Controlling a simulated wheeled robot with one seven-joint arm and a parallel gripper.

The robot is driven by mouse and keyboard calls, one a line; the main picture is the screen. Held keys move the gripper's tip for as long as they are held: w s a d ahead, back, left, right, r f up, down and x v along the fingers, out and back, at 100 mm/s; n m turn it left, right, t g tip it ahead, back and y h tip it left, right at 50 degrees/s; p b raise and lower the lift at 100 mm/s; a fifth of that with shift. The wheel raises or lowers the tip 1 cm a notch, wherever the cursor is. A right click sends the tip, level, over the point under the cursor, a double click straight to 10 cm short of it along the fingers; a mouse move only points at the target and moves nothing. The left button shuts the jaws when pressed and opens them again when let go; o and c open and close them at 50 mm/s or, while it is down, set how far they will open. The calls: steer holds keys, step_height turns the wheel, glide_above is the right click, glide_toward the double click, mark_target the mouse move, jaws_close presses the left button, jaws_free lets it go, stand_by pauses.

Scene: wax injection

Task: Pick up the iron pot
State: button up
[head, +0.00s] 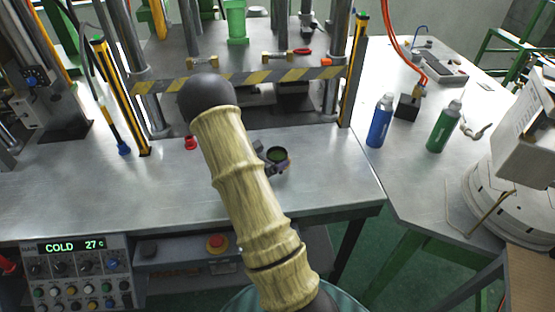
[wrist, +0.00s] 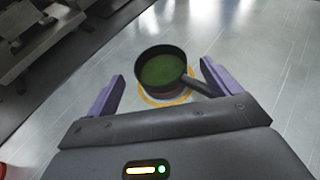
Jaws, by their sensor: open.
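The iron pot (wrist: 148,82) is a small dark round pan with green contents and a handle. It stands on the metal table inside a yellow ring marking. In the wrist view my gripper (wrist: 157,76) is open, with one purple finger on each side of the pot. The handle points to the lower right, close to the right finger; I cannot tell whether they touch. In the head view the pot (head: 278,155) shows just right of my arm, which hides most of my gripper.
A yellow-black striped bar (head: 260,77) crosses the press behind the pot. A blue bottle (head: 380,121) and a green bottle (head: 443,127) stand on the right table. A control panel (head: 75,275) is at the lower left. Bare table lies around the pot.

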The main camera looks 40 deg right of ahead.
mark_target(283, 152)
steer(key=x, duration=0.2)
steer(key=shift+d+f, duration=0.1)
steer(key=shift+d, duration=0.3)
steer(key=shift+w+d+f, duration=0.2)
steer(key=shift+w+d, duration=0.1)
steer(key=shift+s, duration=0.25)
steer(key=shift+w, duration=0.1)
steer(key=shift+c, duration=1.1)
steer(key=c, duration=0.9)
